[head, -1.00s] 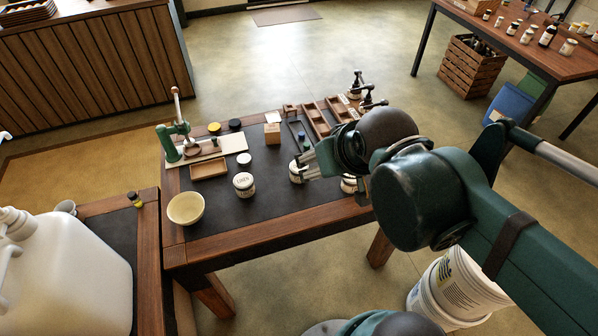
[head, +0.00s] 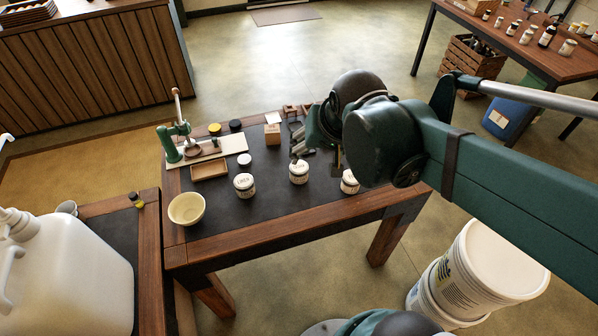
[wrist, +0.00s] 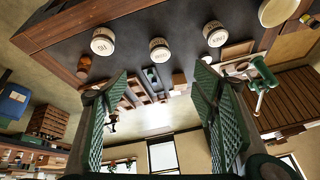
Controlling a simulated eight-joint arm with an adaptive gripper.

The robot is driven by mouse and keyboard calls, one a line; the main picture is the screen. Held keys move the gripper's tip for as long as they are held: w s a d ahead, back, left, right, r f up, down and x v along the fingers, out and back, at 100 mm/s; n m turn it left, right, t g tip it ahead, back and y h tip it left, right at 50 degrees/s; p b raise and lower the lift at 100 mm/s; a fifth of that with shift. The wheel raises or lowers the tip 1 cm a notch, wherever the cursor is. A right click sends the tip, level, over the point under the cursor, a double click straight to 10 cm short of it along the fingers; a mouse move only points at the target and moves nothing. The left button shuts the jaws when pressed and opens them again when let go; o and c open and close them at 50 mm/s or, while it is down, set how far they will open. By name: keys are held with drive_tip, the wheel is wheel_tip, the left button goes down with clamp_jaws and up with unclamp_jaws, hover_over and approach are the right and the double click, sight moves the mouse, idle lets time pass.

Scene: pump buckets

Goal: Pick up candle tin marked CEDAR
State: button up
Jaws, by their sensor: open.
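Three white candle tins with dark lettering stand upright on the dark table top. The left tin (head: 244,186) reads LINEN. The middle tin (head: 299,173) has a label too small to read surely; it also shows in the wrist view (wrist: 159,50), between the other two. The right tin (head: 349,182) is partly hidden by my arm; in the wrist view its label (wrist: 102,41) seems to read FIG. I cannot tell for certain which is CEDAR. My gripper (head: 318,150) is open and empty, just behind the middle tin and apart from it; both pads show in the wrist view (wrist: 160,80).
A cream bowl (head: 187,208) and a small wooden tray (head: 209,170) are to the left. A green press (head: 176,143), black-lidded and yellow-lidded jars and a small box (head: 272,134) stand behind. Wooden trays lie near my gripper. The front table strip is clear.

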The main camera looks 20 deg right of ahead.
drive_tip(key=w+f+m+g+p, duration=0.2)
drive_tip(key=w+f+m+g, duration=0.1)
drive_tip(key=w+f+m, duration=0.55)
drive_tip(key=m+g, duration=0.2)
drive_tip(key=m, duration=0.2)
hover_over(300, 167)
wheel_tip(300, 167, down, 10)
drive_tip(key=shift+s+f+p, duration=0.1)
drive_tip(key=shift+f+p, duration=0.05)
drive_tip(key=shift+p, duration=0.2)
drive_tip(key=shift+w+f+m+g, duration=0.25)
drive_tip(key=shift+f+m, duration=0.2)
drive_tip(key=shift+f, duration=0.25)
drive_tip(key=shift+f, duration=0.1)
drive_tip(key=shift+f, duration=1.2)
drive_tip(key=shift+f, duration=0.1)
drive_tip(key=shift+a+f+b, duration=0.1)
drive_tip(key=shift+f+b, duration=0.85)
drive_tip(key=shift+f, duration=1.55)
